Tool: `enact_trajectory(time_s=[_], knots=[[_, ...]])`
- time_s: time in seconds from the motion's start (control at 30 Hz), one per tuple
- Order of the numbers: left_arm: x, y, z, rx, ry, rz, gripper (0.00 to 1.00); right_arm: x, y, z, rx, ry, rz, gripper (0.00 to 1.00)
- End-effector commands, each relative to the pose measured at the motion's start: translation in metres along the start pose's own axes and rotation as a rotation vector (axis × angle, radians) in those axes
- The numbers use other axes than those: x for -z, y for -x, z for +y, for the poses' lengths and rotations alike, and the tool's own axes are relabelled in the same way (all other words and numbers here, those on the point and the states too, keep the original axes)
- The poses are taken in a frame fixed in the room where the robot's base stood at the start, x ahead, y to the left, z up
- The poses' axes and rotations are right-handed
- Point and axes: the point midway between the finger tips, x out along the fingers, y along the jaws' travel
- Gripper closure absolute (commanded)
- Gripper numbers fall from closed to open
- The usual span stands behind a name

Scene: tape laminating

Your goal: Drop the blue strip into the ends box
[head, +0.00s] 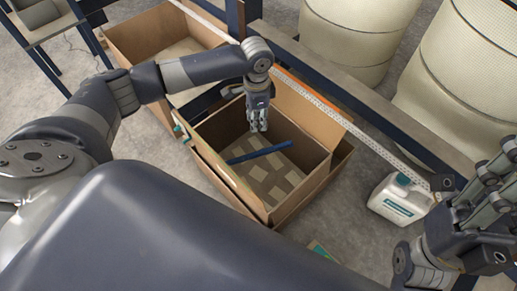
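The blue strip (260,152) is inside the open cardboard box (302,163) in the middle of the head view, slanting across above or on its patterned bottom. I cannot tell whether it rests flat. My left gripper (258,129) points down over the same box. Its fingertips are just above the strip in the picture, with a gap between them and the strip. The fingers look parted, with nothing between them. My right gripper (484,190) is at the right edge, away from the box, with its fingers spread and empty. No label naming the box is readable.
A second cardboard box (140,32) stands behind to the left. A white jug (398,200) stands on the floor at the right. Large pale rolls (465,75) stand at the back. A dark frame rail with a measuring strip (345,122) runs behind the box.

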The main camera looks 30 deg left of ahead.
Motion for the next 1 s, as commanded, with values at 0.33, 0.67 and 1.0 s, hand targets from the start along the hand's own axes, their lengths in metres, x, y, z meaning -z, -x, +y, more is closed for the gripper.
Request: enact_trajectory(time_s=[0.33,0.67,1.0], knots=[[0.0,0.007,0.0,0.0,0.001,0.001,0.72,-0.001,0.0,0.001,-0.001,0.001,-0.002,0.6],[0.001,0.072,-0.001,0.003,-0.001,0.004,0.72,0.0,0.0,0.0,-0.001,0.001,-0.001,0.6],[0.0,0.117,0.0,0.0,0.0,0.0,0.72,0.0,0.0,0.0,0.0,0.0,-0.001,0.6]])
